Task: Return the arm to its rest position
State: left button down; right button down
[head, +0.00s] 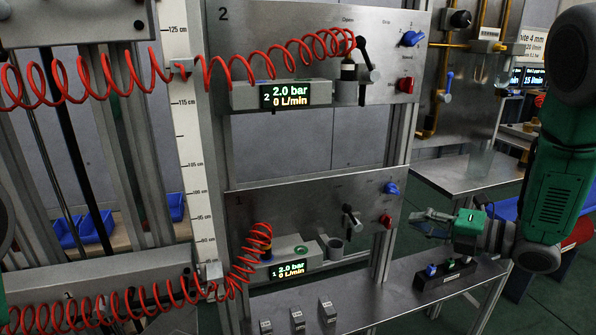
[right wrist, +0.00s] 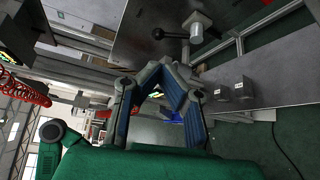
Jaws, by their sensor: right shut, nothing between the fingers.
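My right gripper (head: 428,220) is at the right of the head view, to the right of the lower panel marked 1 (head: 305,205) and above the grey bench. Its arm comes in from the right edge. In the right wrist view, the blue-padded fingers of the right gripper (right wrist: 166,66) come together at the tips. The gripper is shut and holds nothing. My left gripper is not in view; only a sliver of what looks like my left arm shows at the left edge of the head view.
The upper panel marked 2 (head: 385,85) has a red coiled hose (head: 245,65) attached. A second coiled hose (head: 150,300) runs to the lower panel. A dark block with coloured knobs (head: 458,275) and several small grey blocks stand on the bench (head: 385,300). A side table (head: 480,168) stands behind.

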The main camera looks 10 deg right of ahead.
jog(key=s+a+f+m+g+h, duration=0.2)
jog(key=s+f+m+h, duration=0.15)
jog(key=f+m, duration=0.55)
jog(key=s+a+f+m+g+h, duration=0.25)
jog(key=s+f+m, duration=0.3)
jog(key=f, duration=0.55)
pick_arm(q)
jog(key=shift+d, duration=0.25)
pick_arm(e)
jog(key=s+a+f+m+g+h, duration=0.1)
jog(key=s+f+m+g, duration=0.1)
jog(key=s, duration=0.6)
jog(key=s+a+f+m+g+h, duration=0.1)
jog(key=s+a+f+m+g, duration=0.1)
jog(key=s+m, duration=0.5)
jog(key=s+a+f+m+g+h, duration=0.1)
jog(key=s+f+m+g, duration=0.2)
jog(key=s, duration=0.5)
notch_tip(320, 180, down, 3)
jog(key=shift+s+a+r+m+g+h, duration=0.2)
jog(key=shift+s+a+m+g+h, duration=0.15)
jog(key=shift+m, duration=0.3)
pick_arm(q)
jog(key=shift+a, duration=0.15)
pick_arm(e)
jog(key=shift+w+a, duration=0.15)
jog(key=shift+a, duration=0.05)
jog(key=shift+d, duration=0.1)
